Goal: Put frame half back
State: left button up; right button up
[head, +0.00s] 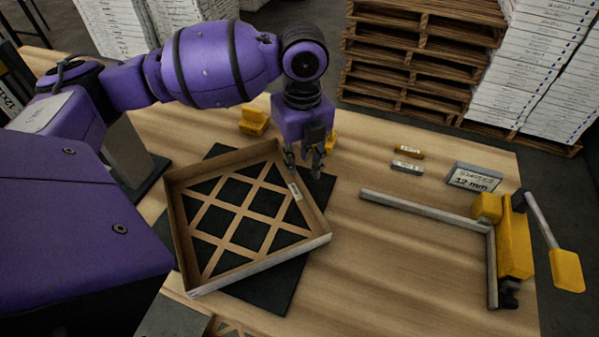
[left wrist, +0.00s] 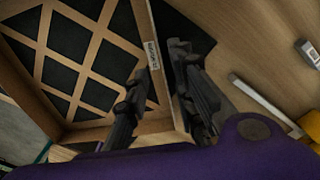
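The frame half (head: 262,262) is a shallow brown cardboard frame with a diagonal lattice across dark openings. It lies skewed on a black mat (head: 283,297) on the table. A small white label (head: 295,191) is on its right wall. My left gripper (head: 304,166) is at the far right wall of the frame half, pointing down. In the left wrist view its two dark fingers (left wrist: 160,85) are apart, with the frame wall (left wrist: 161,62) running between them. I cannot tell whether either finger touches the wall. My right gripper is not in view.
A yellow and grey corner clamp (head: 515,240) with long grey bars (head: 420,207) stands at the right. A "12 mm" sign (head: 474,178) and two small blocks (head: 408,153) are at the back right. A yellow block (head: 254,121) sits behind the frame half. Wooden pallets (head: 415,60) stand beyond the table.

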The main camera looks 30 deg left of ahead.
pick_arm(q)
notch_tip(320, 180, up, 6)
dwell(0.5)
